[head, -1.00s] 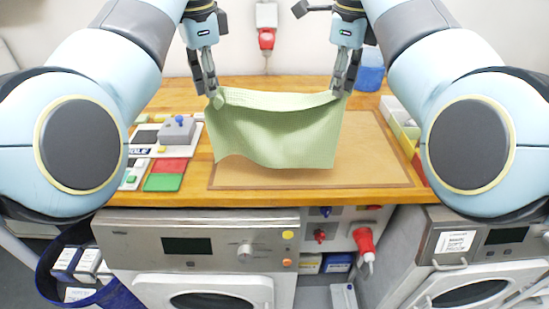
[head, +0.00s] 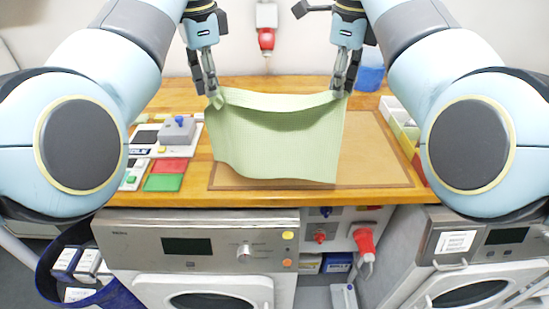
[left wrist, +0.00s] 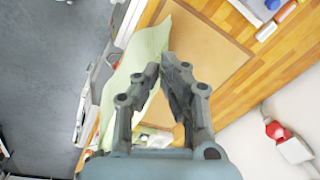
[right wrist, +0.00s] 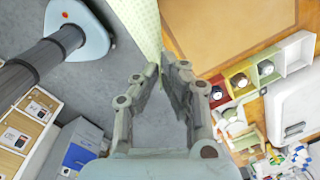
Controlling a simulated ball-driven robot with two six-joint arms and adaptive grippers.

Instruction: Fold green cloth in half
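The green cloth (head: 280,140) hangs by its two upper corners above the table mat, its top edge sagging between my grippers. Its lower edge hangs in front of the mat's middle in the head view; I cannot tell whether it touches. My left gripper (head: 211,90) is shut on the cloth's left corner. My right gripper (head: 342,88) is shut on its right corner. The cloth also shows at the fingertips in the left wrist view (left wrist: 152,45) and in the right wrist view (right wrist: 148,28).
The brown mat (head: 375,165) lies on the wooden table (head: 240,198). Left are a grey box with a blue knob (head: 178,130), a red pad (head: 171,165) and a green pad (head: 163,183). Right are coloured bins (head: 405,130) and a blue container (head: 370,77).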

